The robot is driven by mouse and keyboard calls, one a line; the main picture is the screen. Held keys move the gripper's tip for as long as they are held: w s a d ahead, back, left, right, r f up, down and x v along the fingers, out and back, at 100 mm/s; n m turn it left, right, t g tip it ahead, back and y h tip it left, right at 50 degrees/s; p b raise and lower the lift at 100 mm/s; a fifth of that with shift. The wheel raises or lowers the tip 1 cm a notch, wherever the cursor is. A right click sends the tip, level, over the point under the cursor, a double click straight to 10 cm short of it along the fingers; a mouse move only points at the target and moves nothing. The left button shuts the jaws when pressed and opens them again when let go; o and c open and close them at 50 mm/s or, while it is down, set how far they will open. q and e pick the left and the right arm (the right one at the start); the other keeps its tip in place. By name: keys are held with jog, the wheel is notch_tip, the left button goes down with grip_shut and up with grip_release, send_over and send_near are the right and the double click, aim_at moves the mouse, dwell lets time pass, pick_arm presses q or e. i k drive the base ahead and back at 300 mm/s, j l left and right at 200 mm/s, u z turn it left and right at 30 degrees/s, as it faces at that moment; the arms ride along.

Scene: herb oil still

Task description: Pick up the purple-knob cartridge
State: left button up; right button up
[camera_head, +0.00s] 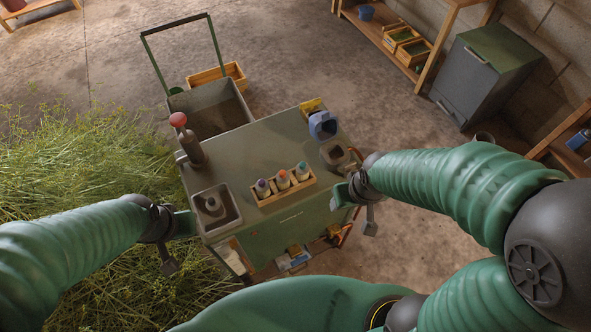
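The purple-knob cartridge (262,188) stands upright in the left slot of a small wooden rack (285,194) on the front part of the green-grey cart top (245,150). An orange-knob cartridge (283,180) and a teal-knob cartridge (302,171) stand beside it in the same rack. My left gripper (187,223) is at the cart's left front corner, left of the rack and apart from it. My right gripper (340,195) is by the cart's right front edge, right of the rack. Neither touches a cartridge. The finger gaps are too small to judge.
A grey square tray with a round fitting (213,209) lies left of the rack. A red-knobbed cylinder (185,140) rises behind it. A blue jug (322,125) and a square-topped container (338,155) stand at the right. The cart's middle is clear. Cut herbs (80,170) heap at left.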

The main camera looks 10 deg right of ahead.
aim_at(263, 190)
jog(key=i+j+z, duration=0.15)
jog(key=j+z, duration=0.15)
jog(key=j, duration=0.3)
jog(key=j+z, duration=0.3)
jog(key=j, duration=0.3)
